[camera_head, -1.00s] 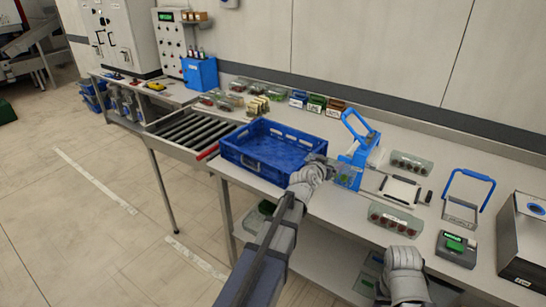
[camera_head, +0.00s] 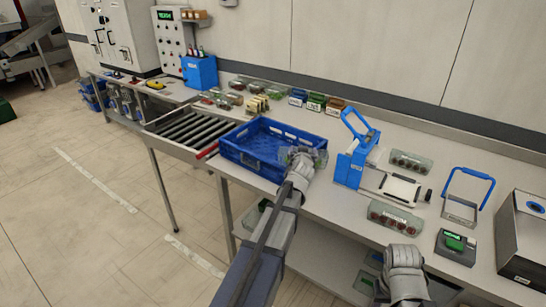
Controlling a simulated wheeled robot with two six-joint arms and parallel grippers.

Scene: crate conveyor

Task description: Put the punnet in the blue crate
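The blue crate (camera_head: 236,155) stands on the bench beside the end of the roller conveyor; its inside looks empty. My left gripper (camera_head: 305,153) is at the crate's right end, above the rim. It appears shut on a clear punnet (camera_head: 319,158), which is small and partly hidden by the gripper. My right gripper (camera_head: 370,272) is low by the bench's front edge, apart from everything on the bench; its fingers are too unclear to judge.
Two filled clear punnets, one at the back (camera_head: 411,162) and one in front (camera_head: 396,217), lie beside the blue press device (camera_head: 352,165). A scale (camera_head: 456,246) and a blue-handled frame (camera_head: 462,208) stand to the right. Small boxes line the back.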

